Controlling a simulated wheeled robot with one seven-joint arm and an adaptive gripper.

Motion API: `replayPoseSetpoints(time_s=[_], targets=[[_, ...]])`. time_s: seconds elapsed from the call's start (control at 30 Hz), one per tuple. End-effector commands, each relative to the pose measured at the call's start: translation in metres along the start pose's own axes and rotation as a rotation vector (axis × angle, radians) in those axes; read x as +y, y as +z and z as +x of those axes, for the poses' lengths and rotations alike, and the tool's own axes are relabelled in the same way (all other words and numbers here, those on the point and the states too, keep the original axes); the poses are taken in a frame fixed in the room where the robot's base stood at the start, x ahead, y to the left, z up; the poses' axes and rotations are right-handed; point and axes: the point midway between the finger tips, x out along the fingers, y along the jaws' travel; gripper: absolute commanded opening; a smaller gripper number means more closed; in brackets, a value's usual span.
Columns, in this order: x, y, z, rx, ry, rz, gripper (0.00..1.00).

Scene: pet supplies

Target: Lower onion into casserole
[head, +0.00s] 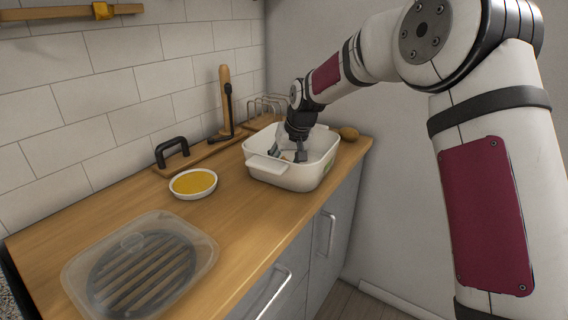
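The white casserole (283,181) stands on the wooden counter near its far right end, with no lid on it. My gripper (289,154) points down into the casserole, its fingertips below the rim. Its fingers are spread apart, and I see no onion clearly held between them. A small pale patch shows between the fingers, too small to make out. A brown rounded thing (349,134) lies on the counter just behind and right of the casserole; I cannot tell if it is an onion or a potato. The casserole's floor is mostly hidden.
A white dish of yellow food (193,183) sits left of the casserole. A clear lidded container (140,268) lies at the near end of the counter (245,235). A black-handled board (172,158), a wooden upright (226,98) and a wire rack (266,106) stand along the tiled wall.

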Motion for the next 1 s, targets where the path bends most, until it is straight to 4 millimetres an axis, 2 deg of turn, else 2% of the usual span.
replayPoseSetpoints(time_s=[0.03,0.1,0.4,0.53,0.67,1.0], targets=[[0.0,0.0,0.0,0.0,0.0,0.0,0.54],[0.0,0.0,0.0,0.0,0.0,0.0,0.7],[-0.001,0.0,0.0,-0.001,-0.001,0.0,0.71],[0.0,0.0,-0.007,0.001,0.0,0.0,0.71],[0.0,-0.001,-0.027,0.002,0.0,0.0,0.71],[0.0,-0.001,-0.094,0.003,0.001,0.001,0.71]])
